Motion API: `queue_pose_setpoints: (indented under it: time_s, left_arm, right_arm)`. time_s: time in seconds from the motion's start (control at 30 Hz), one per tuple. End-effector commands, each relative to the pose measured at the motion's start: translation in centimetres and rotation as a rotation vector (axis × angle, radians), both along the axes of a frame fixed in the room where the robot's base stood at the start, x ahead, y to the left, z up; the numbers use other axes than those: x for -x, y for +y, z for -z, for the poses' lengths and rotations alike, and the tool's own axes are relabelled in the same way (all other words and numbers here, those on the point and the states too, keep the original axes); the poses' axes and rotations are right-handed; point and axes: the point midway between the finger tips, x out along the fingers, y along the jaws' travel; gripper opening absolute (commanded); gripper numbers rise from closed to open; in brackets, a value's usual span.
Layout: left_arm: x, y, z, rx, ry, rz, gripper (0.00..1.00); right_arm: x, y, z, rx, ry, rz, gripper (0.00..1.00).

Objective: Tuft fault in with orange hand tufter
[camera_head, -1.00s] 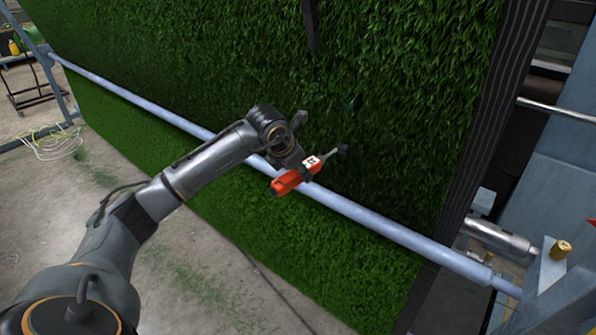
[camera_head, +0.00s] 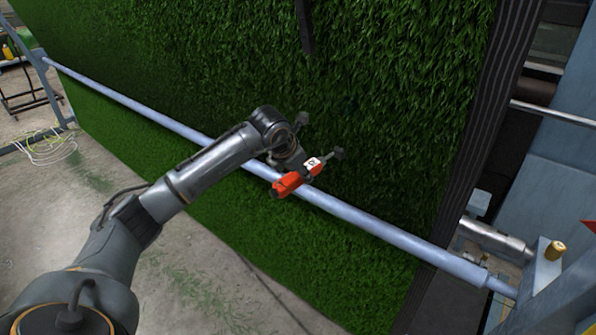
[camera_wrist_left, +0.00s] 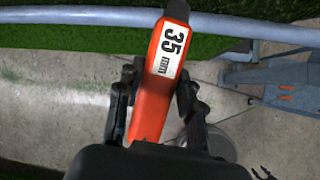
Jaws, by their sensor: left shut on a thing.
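The orange hand tufter (camera_head: 289,185) is in my left gripper (camera_head: 305,172), in front of the upright green turf (camera_head: 400,95). Its dark, slim head points up and right toward the turf; I cannot tell whether it touches. In the left wrist view the tufter (camera_wrist_left: 150,108) sits between the two dark fingers of my left gripper (camera_wrist_left: 157,98), which is shut on it. A white label there reads 35 mm. No clear fault shows on the turf now. My right gripper is not in view.
A dark strip (camera_head: 304,25) hangs on the turf above. The frame with a brass-coloured knob (camera_head: 555,250) stands at right. Concrete floor (camera_head: 190,260) lies open at lower left.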

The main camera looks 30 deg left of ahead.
Motion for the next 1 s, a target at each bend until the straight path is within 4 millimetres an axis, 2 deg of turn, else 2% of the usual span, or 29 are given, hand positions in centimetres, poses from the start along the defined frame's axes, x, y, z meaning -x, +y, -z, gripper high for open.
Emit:
queue_pose_setpoints:
  time_s: [0.67,1.0]
  left_arm:
    - [0.0,-2.8,-0.2,0.001,-0.005,0.002,0.0]
    - [-0.1,-1.7,-0.2,0.001,-0.005,-0.002,0.0]
  right_arm:
    - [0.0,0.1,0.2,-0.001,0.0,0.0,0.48]
    - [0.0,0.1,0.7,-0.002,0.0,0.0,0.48]
